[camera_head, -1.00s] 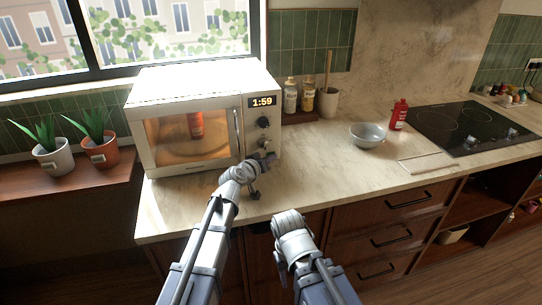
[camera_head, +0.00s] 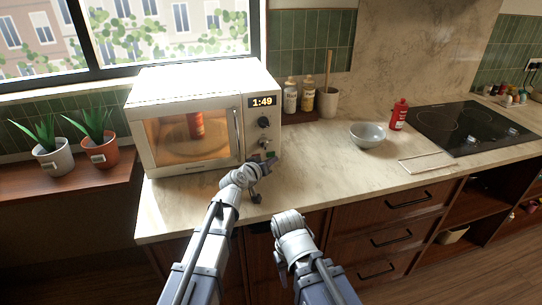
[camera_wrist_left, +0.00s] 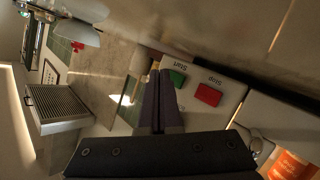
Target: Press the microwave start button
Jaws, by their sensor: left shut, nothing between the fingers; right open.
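The white microwave (camera_head: 190,84) stands on the counter with its door shut. Its window glows and a red can-like item (camera_head: 196,124) shows inside. The display (camera_head: 262,101) reads 1:49. In the left wrist view, the green Start button (camera_wrist_left: 179,77) is beside the red Stop button (camera_wrist_left: 208,94). My left gripper (camera_head: 269,159) is shut and empty at the lower control panel. Its fingertips (camera_wrist_left: 160,74) are right beside the green button, partly covering its edge; I cannot tell whether they touch it. My right gripper (camera_head: 286,224) is open, low in front of the counter, its fingers mostly hidden.
Two potted plants (camera_head: 102,153) stand on the ledge at left. Bottles (camera_head: 290,97) and a utensil crock (camera_head: 328,101) are right of the microwave. A grey bowl (camera_head: 368,135), a red bottle (camera_head: 399,115) and a black cooktop (camera_head: 470,126) are farther right. The counter before the bowl is clear.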

